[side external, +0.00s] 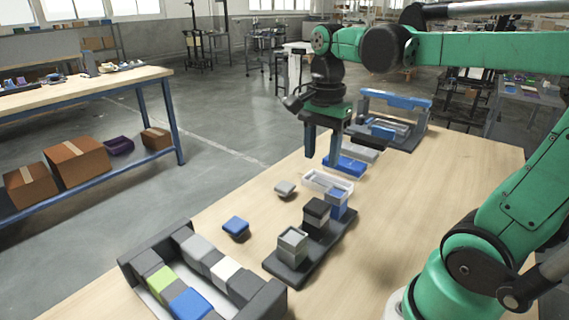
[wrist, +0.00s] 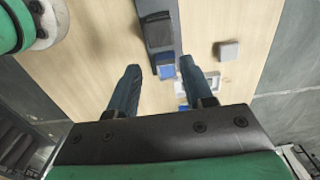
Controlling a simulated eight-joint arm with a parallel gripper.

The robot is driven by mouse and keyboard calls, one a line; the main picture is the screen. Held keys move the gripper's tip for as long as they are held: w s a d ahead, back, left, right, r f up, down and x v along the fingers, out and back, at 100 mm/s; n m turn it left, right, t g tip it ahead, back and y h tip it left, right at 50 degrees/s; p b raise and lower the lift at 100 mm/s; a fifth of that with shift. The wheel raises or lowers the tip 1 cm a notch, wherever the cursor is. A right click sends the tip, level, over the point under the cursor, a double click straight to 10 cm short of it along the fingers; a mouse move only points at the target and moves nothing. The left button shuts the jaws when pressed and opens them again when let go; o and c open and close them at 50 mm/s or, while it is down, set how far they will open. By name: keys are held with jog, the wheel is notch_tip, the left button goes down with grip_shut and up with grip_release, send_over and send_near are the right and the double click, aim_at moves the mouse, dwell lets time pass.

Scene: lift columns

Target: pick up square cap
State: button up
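Two small loose caps lie on the wooden table: a grey one (side external: 284,188) and a blue one (side external: 236,227). I cannot tell which is the square cap. The grey one also shows in the wrist view (wrist: 228,50), right of my fingers. My gripper (side external: 322,160) is open and empty, pointing down above the table, behind the grey cap in the side view. In the wrist view my fingers (wrist: 158,80) are spread apart. A dark base (side external: 320,248) carries three square columns: light grey (side external: 292,243), black (side external: 317,211) and blue (side external: 337,203).
A clear tray (side external: 327,184) and a blue tray (side external: 345,166) stand near my gripper. A grey frame with a blue bar (side external: 396,101) stands at the back. A dark bin of coloured blocks (side external: 128,264) sits front left. The table around the loose caps is clear.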

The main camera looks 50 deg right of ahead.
jog(key=o, duration=0.6)
jog(key=n, duration=1.9)
send_over(285, 185)
notch_tip(285, 185, down, 11)
jog(key=shift+a+f, duration=0.1)
jog(key=shift+f, duration=2.85)
